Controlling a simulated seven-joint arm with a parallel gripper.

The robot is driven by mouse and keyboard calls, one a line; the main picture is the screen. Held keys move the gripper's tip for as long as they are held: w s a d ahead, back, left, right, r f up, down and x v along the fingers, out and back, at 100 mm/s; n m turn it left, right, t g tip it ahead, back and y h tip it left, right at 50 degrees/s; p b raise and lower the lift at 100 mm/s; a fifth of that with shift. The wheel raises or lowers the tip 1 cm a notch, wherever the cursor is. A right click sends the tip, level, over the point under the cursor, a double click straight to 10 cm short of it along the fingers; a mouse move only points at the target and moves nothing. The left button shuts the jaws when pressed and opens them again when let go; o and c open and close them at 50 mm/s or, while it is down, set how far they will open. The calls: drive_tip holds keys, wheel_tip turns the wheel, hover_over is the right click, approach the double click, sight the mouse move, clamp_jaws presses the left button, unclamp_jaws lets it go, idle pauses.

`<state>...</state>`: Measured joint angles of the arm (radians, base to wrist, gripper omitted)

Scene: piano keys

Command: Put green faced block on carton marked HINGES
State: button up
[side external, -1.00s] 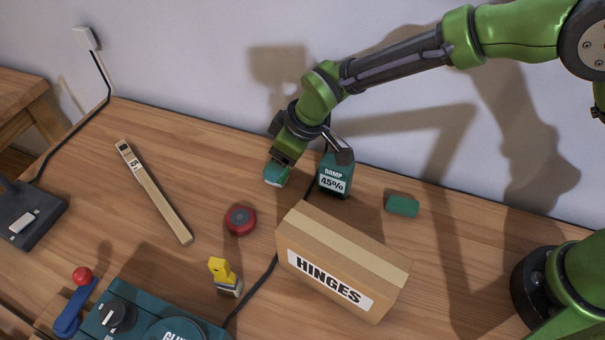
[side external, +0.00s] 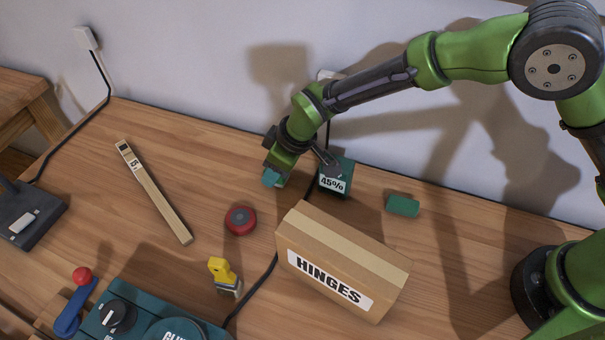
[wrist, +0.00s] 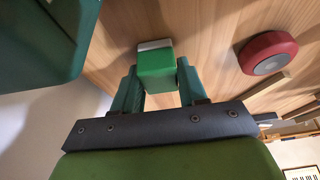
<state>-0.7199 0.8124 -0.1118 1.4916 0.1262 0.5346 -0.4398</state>
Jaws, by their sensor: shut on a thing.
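My gripper (side external: 277,170) is low over the back middle of the table, just left of the dark green box marked 45% (side external: 333,180). In the wrist view its two teal fingers are shut on a green faced block (wrist: 157,72), which has a pale grey edge at its far end. In the side view the block is mostly hidden by the fingers, and I cannot tell whether it touches the table. The carton marked HINGES (side external: 343,258) stands on the table in front and to the right, with its tan top bare.
A red round object (side external: 240,221) lies in front of my gripper. A yellow-handled object (side external: 223,275) stands nearer the front. A green piece (side external: 403,205) lies behind the carton. A long wooden strip (side external: 155,193) is at left. A black cable passes left of the carton.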

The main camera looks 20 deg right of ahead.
wheel_tip(320, 180, up, 14)
drive_tip(key=s+r+n, duration=0.1)
drive_tip(key=s+r, duration=0.7)
drive_tip(key=r, duration=0.1)
drive_tip(key=s+d+r+n+g, duration=0.1)
drive_tip(key=s+d, duration=0.3)
drive_tip(key=s, duration=0.4)
drive_tip(key=s+d+r+n, duration=0.1)
drive_tip(key=s+d+r, duration=0.1)
drive_tip(key=s+d, duration=0.35)
drive_tip(key=s+d+f+n, duration=0.2)
drive_tip(key=s+d+f, duration=0.3)
drive_tip(key=s+f, duration=0.45)
drive_tip(key=y, duration=0.1)
approach(331, 246)
drive_tip(key=shift+w+a+f+g, duration=0.3)
drive_tip(key=shift+w+a+f, duration=0.35)
drive_tip(key=shift+a, duration=0.25)
drive_tip(key=shift+a+f, duration=0.15)
drive_tip(key=shift+f, duration=1.65)
drive_tip(key=shift+f, duration=0.15)
